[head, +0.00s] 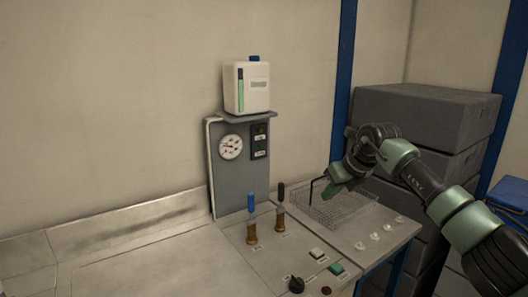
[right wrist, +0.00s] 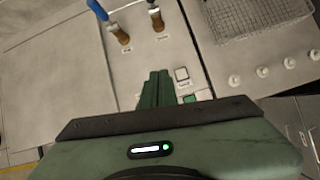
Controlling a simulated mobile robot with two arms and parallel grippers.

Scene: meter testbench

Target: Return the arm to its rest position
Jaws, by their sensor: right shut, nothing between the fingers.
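My right arm comes in from the right in the head view, and its green gripper (head: 336,187) hangs above the bench near the wire basket, touching nothing that I can make out. In the right wrist view the two fingers (right wrist: 155,88) lie together, shut and empty, above the bench panel beside a white button (right wrist: 181,75) and a green button (right wrist: 190,99). In the head view the white button (head: 317,253) and green button (head: 336,269) sit on the panel below the gripper. My left gripper is not in view.
A blue-handled valve (head: 252,215) and a black-handled valve (head: 280,205) stand on the bench (head: 150,265). Behind them is a panel with a gauge (head: 231,147) and a white tank (head: 247,88). A wire basket (head: 345,205) and stacked grey boxes (head: 425,115) are at right.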

